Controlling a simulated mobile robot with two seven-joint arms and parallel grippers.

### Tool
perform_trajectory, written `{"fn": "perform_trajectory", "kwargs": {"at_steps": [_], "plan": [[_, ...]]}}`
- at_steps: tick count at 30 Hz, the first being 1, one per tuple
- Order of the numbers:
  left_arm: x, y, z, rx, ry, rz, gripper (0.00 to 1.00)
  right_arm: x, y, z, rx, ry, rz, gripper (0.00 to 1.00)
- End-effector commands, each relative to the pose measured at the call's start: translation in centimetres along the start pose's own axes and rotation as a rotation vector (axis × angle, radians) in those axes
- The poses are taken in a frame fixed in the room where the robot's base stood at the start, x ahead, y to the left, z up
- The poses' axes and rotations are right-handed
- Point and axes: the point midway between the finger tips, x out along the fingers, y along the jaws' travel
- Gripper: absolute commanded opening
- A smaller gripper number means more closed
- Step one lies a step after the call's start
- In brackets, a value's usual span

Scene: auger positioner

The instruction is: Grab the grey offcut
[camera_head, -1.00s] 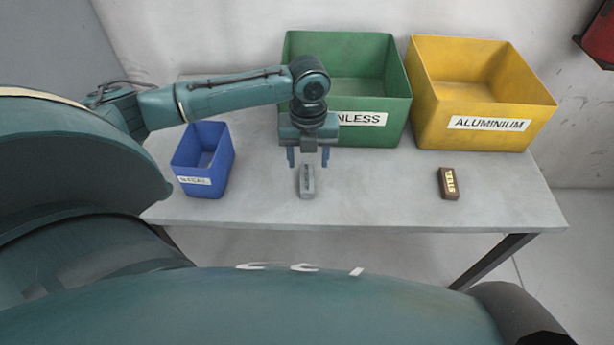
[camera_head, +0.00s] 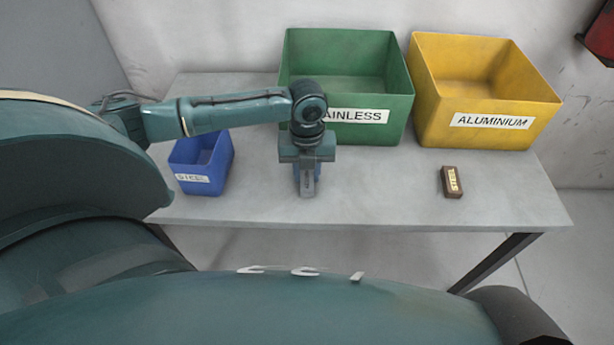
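The grey offcut (camera_head: 308,187) is a small grey block with faint lettering, at the front middle of the table. My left gripper (camera_head: 307,178) points down over it, with its blue fingers drawn in on either side of the block. The gripper looks shut on the offcut and hides its far part. The block appears to be at table level; I cannot tell whether it is clear of the surface. My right gripper is not in view.
A blue bin (camera_head: 217,177) labelled STEEL stands on the left. A green bin (camera_head: 390,106) with a partly hidden label and a yellow bin (camera_head: 440,128) labelled ALUMINIUM stand at the back. A brown block (camera_head: 451,182) lies right on the grey table (camera_head: 380,195).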

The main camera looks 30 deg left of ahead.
Motion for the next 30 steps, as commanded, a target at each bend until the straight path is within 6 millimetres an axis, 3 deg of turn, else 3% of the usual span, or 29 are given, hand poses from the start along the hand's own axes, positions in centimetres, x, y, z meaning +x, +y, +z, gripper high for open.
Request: {"fn": "perform_trajectory", "kwargs": {"at_steps": [9, 17, 30], "plan": [[-0.1, 0.0, 0.1, 0.0, -0.001, 0.0, 0.01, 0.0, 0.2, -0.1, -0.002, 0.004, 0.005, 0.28], [-0.5, 0.0, 0.1, -0.001, -0.002, -0.001, 0.01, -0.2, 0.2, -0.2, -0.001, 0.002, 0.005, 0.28], [-8.4, -0.1, 0.1, -0.001, -0.003, -0.002, 0.01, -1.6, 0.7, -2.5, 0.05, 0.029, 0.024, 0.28]]}}
